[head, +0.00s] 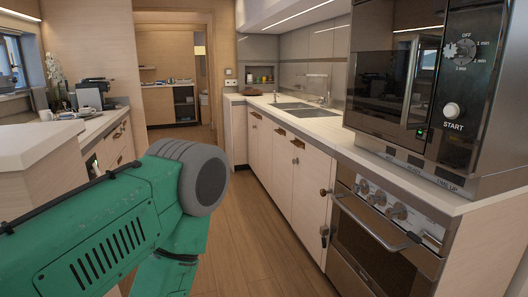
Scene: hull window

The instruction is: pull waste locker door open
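A row of pale wood locker doors runs under the right counter. The nearest door (307,190), left of the oven, looks shut and carries a small dark latch (325,192) on its right side. A second dark fitting (324,231) sits lower by the same edge. More shut doors (262,145) with brown pulls continue toward the back. I cannot tell from any label which one is the waste locker. My green arm with a grey joint comes in from the left, over the aisle, apart from the doors. Neither gripper is in view.
An oven (385,235) with a protruding bar handle stands right of the nearest door, below a microwave (430,90). A left counter (45,140) carries a coffee machine (95,93). The wood floor (250,215) between the counters is clear where visible.

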